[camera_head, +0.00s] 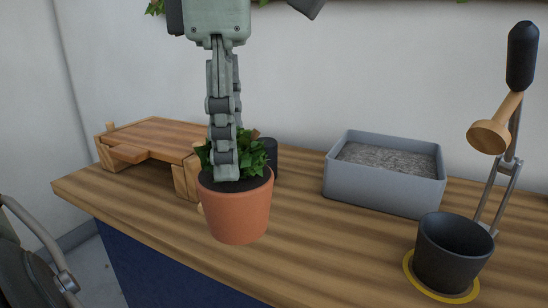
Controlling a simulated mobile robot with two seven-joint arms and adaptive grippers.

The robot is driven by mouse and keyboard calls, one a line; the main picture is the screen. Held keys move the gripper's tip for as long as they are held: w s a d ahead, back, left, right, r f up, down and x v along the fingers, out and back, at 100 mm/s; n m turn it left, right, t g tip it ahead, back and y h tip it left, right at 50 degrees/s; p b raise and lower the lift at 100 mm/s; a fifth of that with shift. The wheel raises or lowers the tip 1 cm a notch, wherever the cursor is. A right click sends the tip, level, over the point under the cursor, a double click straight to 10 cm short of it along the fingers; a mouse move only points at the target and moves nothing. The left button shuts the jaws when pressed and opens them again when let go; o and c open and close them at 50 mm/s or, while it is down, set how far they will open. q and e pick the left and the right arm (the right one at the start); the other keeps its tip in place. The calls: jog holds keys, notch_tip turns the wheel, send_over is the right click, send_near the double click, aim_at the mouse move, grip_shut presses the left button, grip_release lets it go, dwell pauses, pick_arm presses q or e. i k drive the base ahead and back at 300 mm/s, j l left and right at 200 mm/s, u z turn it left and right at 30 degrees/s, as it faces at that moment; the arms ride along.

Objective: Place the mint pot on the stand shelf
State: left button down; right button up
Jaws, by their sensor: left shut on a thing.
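The mint pot (236,215) is a terracotta pot with dark soil and green leaves, upright near the front of the counter. My left gripper (228,175) comes down from above, with its fingers at the soil and leaves inside the rim, and is shut on the pot. I cannot tell whether the pot's base touches the counter. The low wooden stand (155,133) is behind and to the left of the pot, and its top shelf looks bare.
A grey tray (385,185) of granular material stands at the back right. A dark empty-looking pot (445,262) stands on a yellow ring (415,283) at the front right, beside a lever device (522,55). A dark cylinder (270,155) is just behind the mint.

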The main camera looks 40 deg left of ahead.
aim_at(156, 132)
jog(key=k, duration=1)
